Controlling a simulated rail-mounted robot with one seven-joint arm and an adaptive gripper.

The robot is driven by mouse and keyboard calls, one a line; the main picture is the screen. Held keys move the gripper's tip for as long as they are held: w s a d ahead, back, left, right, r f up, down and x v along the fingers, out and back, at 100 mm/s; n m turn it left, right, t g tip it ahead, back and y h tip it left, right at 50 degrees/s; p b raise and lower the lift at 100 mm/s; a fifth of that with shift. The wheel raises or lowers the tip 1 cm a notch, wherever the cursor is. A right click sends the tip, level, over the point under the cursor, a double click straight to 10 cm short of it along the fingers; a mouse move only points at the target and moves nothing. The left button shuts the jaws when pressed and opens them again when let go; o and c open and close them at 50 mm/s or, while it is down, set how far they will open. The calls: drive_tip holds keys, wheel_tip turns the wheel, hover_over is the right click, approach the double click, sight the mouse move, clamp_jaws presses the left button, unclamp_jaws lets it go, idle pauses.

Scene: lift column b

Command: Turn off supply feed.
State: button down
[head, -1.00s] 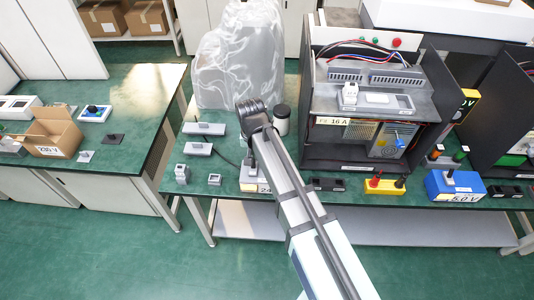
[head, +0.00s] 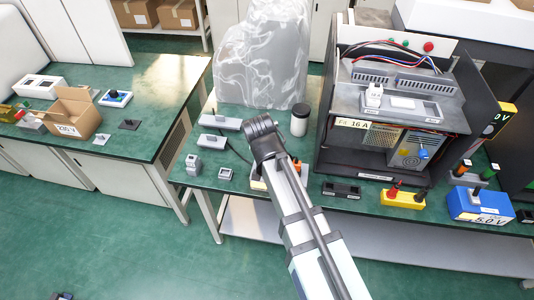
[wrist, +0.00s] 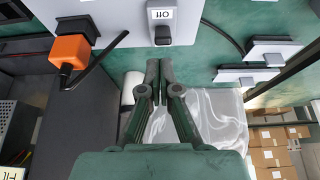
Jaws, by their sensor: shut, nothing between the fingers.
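My gripper (wrist: 157,88) is shut and empty, its two fingers together in the wrist view. Just beyond its tips is a pale box with a white "Off" label (wrist: 163,13), which reads upside down, and a dark grey switch lever (wrist: 162,36). The fingers look apart from the lever. In the head view my gripper (head: 262,132) is over the green bench, and my arm hides most of a box with orange on it (head: 257,184). I cannot tell whether that is the "Off" box. No label reading "supply feed" is legible.
In the head view a dark open cabinet (head: 330,135) stands right of my gripper, with a jar (head: 299,122) between.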

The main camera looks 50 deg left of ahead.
drive_tip(key=shift+r, duration=0.35)
drive_tip(key=shift+w+a+r+p, duration=0.3)
drive_tip(key=shift+w+a+r, duration=0.15)
drive_tip(key=shift+w, duration=0.2)
drive_tip(key=shift+w+a+r+p, duration=0.35)
drive_tip(key=shift+w+a, duration=0.15)
drive_tip(key=shift+w, duration=0.1)
drive_tip(key=s+d+r+b, duration=0.2)
drive_tip(key=s+d+r, duration=0.2)
drive_tip(key=r, duration=0.3)
drive_tip(key=shift+s+r, duration=0.15)
drive_tip(key=shift+s, duration=0.45)
